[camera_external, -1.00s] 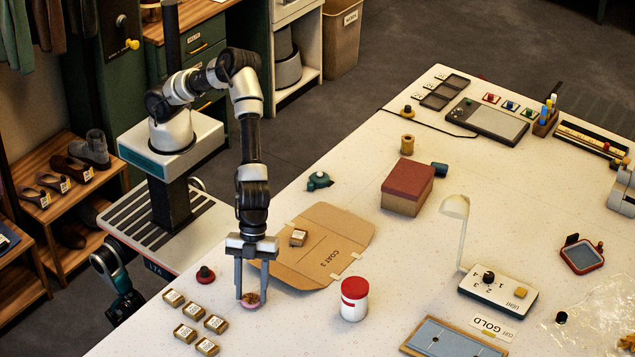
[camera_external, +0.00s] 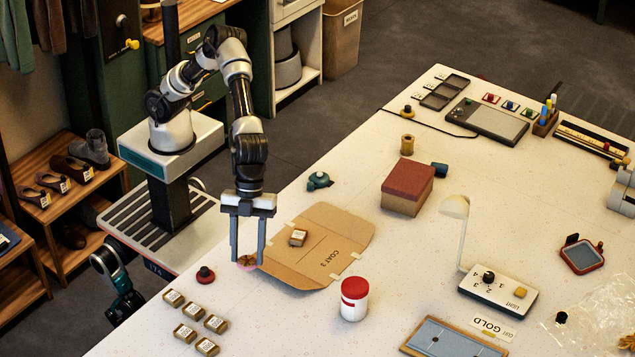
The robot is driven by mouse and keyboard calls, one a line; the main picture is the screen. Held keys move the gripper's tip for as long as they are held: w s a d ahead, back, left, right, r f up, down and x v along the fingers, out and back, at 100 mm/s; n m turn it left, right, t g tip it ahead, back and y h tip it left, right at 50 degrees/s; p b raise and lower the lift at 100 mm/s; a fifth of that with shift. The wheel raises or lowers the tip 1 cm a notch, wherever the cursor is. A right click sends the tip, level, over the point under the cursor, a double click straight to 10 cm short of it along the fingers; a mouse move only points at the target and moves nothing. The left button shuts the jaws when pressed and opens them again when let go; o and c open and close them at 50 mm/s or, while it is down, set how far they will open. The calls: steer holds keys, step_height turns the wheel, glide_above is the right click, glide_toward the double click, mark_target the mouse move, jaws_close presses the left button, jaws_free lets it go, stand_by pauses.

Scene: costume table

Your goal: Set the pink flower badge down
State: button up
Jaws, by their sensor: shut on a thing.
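The pink flower badge (camera_external: 246,262) is small and round, with a brownish middle. My gripper (camera_external: 247,261) points straight down, shut on the badge between its two fingertips. The badge shows near the left corner of the brown cardboard folder marked COAT 3 (camera_external: 300,268). The right finger overlaps the folder's edge in the picture. I cannot tell exactly how high the badge is above the white table (camera_external: 290,325).
A red-knobbed item (camera_external: 205,275) lies left of my gripper, with several small labelled boxes (camera_external: 185,333) in front. A red-lidded white jar (camera_external: 354,299) stands to the right. The table between the boxes and jar is clear.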

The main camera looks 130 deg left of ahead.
steer(key=w+a+n+t+y, duration=0.15)
steer(key=w+a, duration=0.25)
steer(key=a, duration=0.7)
steer(key=w+a+n, duration=0.3)
steer(key=a, duration=0.7)
steer(key=a+n+y, duration=0.1)
steer(key=a+n, duration=0.4)
steer(key=a, duration=1.8)
steer(key=s+a+n+y, duration=0.1)
steer(key=s+a+n, duration=0.2)
steer(key=s+a, duration=0.65)
steer(key=s+a+n+y+p, duration=0.1)
steer(key=s+a+n, duration=0.3)
steer(key=a, duration=1)
steer(key=s+a+n+y, duration=0.2)
steer(key=s+a, duration=0.6)
steer(key=a, duration=0.3)
steer(key=shift+m+t+h, duration=0.25)
steer(key=f, duration=1)
steer(key=shift+a+f+p, duration=0.1)
steer(key=shift+a+p, duration=0.2)
steer(key=shift+p, duration=0.1)
steer(key=shift+f, duration=2)
steer(key=shift+f, duration=0.1)
